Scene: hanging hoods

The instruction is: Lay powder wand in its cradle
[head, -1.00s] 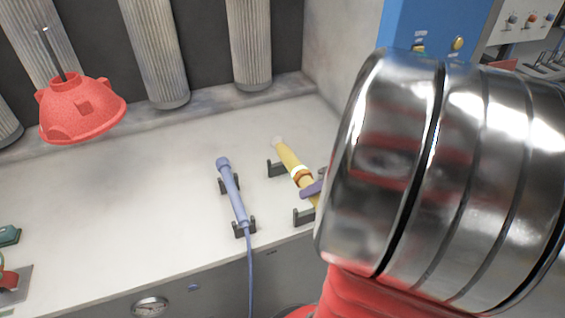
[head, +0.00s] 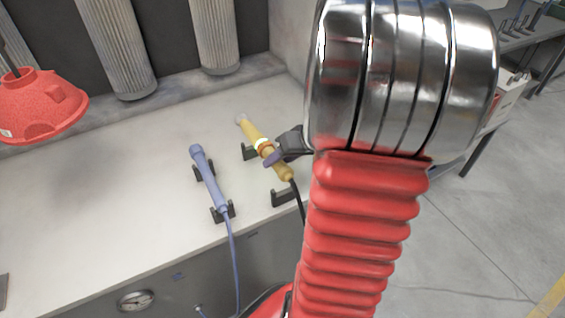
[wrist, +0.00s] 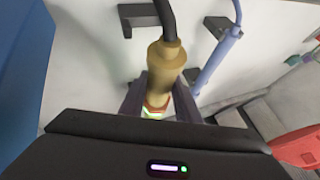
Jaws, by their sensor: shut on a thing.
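The yellow powder wand (head: 257,137) is in my gripper (head: 275,156), which is shut around it near an orange and white band. A black cable trails from its near end. In the wrist view the wand (wrist: 166,62) lies between the fingers of my gripper (wrist: 158,102). Its cradle is two dark brackets on the bench, a far one (head: 249,152) and a near one (head: 283,198). The near bracket also shows in the wrist view (wrist: 138,17), beside the cable. The wand appears above the cradle, roughly along its line; I cannot tell the exact gap.
A blue wand (head: 209,180) lies in a neighbouring pair of dark brackets to the left, its cord over the bench edge. A red hood (head: 42,104) hangs at the left. Grey ribbed columns (head: 118,45) stand at the back. The bench (head: 110,200) is clear left of the blue wand.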

